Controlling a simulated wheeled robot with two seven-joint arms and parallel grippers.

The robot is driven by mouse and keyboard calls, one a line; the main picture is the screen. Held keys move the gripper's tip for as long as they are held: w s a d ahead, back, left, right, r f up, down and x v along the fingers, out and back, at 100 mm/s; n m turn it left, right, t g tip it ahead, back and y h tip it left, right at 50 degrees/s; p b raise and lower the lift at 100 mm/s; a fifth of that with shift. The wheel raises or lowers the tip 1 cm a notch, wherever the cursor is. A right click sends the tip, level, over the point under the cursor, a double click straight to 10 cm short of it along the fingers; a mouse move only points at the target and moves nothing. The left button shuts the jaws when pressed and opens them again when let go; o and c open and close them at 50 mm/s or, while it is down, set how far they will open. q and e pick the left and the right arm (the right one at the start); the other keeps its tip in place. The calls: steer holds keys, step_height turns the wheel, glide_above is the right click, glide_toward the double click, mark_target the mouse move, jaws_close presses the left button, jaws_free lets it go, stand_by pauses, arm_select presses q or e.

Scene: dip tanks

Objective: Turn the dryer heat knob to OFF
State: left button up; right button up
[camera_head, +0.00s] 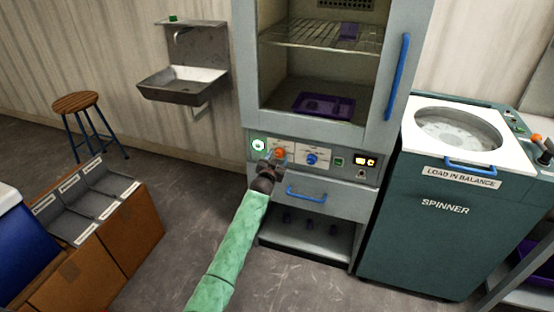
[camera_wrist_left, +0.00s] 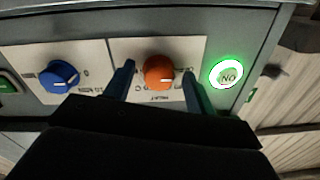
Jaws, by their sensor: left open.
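The dryer's heat knob is orange (camera_head: 280,153) and sits on a white plate on the control panel. It also shows in the left wrist view as a round orange knob (camera_wrist_left: 159,72) with a pale pointer line. My left gripper (camera_head: 271,160) is in front of the panel at this knob. In the left wrist view its two fingers (camera_wrist_left: 158,85) are open, one on each side of the knob, with gaps visible. The plate's lettering is upside down there and partly hidden by the fingers. My right gripper is not in view.
A blue knob (camera_head: 311,159) is beside the orange one, and a lit green ON button (camera_head: 258,145) is on its other side. A blue drawer handle (camera_head: 306,195) is below.

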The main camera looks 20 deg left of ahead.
arm_select(q)
steer(key=s+b, duration=0.1)
steer(key=s, duration=0.6)
steer(key=shift+s, duration=0.4)
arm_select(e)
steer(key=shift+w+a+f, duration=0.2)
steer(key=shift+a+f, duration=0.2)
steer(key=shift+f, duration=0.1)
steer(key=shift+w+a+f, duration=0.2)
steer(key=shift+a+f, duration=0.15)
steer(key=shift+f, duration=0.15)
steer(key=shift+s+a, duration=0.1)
